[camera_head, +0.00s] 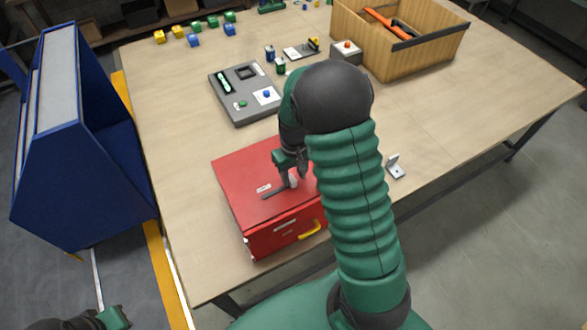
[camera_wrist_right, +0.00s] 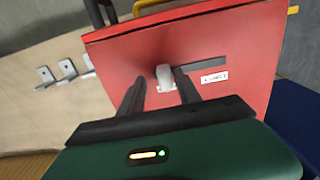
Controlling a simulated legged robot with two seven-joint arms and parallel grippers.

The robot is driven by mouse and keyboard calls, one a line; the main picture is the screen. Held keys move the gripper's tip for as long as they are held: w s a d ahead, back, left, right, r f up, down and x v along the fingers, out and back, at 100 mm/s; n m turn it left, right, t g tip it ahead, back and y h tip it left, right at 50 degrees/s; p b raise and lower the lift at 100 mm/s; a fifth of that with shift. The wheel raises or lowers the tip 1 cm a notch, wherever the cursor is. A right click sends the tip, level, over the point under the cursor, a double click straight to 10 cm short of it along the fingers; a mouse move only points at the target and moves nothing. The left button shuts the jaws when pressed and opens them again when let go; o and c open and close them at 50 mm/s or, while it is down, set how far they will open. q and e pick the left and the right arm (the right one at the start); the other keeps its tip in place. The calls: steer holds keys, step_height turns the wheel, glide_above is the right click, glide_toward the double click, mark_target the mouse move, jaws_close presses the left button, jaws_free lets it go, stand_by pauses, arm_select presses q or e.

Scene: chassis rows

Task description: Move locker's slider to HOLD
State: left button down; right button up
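The red locker (camera_head: 244,172) stands at the near edge of the table, with a dark slot and a white label (camera_head: 264,188) on its top. The pale slider knob (camera_wrist_right: 164,77) sits at one end of the slot (camera_wrist_right: 207,64) in the right wrist view, the end away from the label (camera_wrist_right: 214,77). The label is too small to read. My right gripper (camera_wrist_right: 157,76) is open, with one finger on each side of the knob; gaps show beside it. In the head view my right gripper (camera_head: 294,172) is partly hidden by my arm. Part of my left gripper (camera_head: 114,318) shows at the bottom left; its fingers cannot be made out.
A yellow handle (camera_head: 310,230) is on the locker's front. A metal bracket (camera_head: 396,168) lies to its right. A grey panel (camera_head: 243,112), a wooden crate (camera_head: 400,62) and several small blocks lie farther back. A blue cabinet (camera_head: 75,150) stands left of the table.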

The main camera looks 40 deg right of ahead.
step_height(320, 180, up, 17)
steer(key=b, duration=0.1)
steer(key=shift+d+f+b, duration=0.15)
steer(key=shift+f+b, duration=0.05)
steer(key=shift+b, duration=0.1)
